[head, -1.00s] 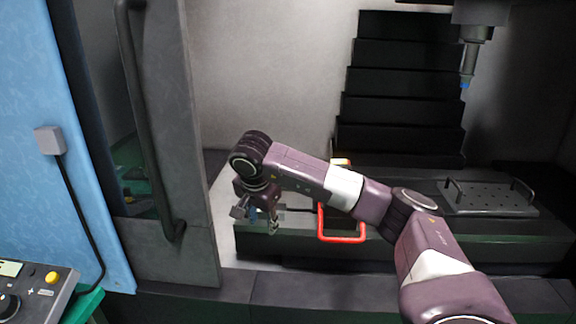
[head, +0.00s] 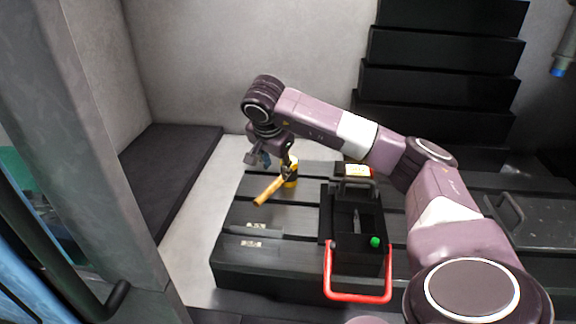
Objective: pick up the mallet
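The mallet lies on the dark slotted machine table (head: 300,262). Nothing shows held between the fingers. My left gripper is not in view.
A black vise-like fixture (head: 340,240) with a red handle (head: 358,298) and a green knob stands right of the mallet. Two small metal plates (head: 252,243) lie on the table's left part. The machine door frame (head: 75,150) is at the left; black stepped covers (head: 440,75) rise behind.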

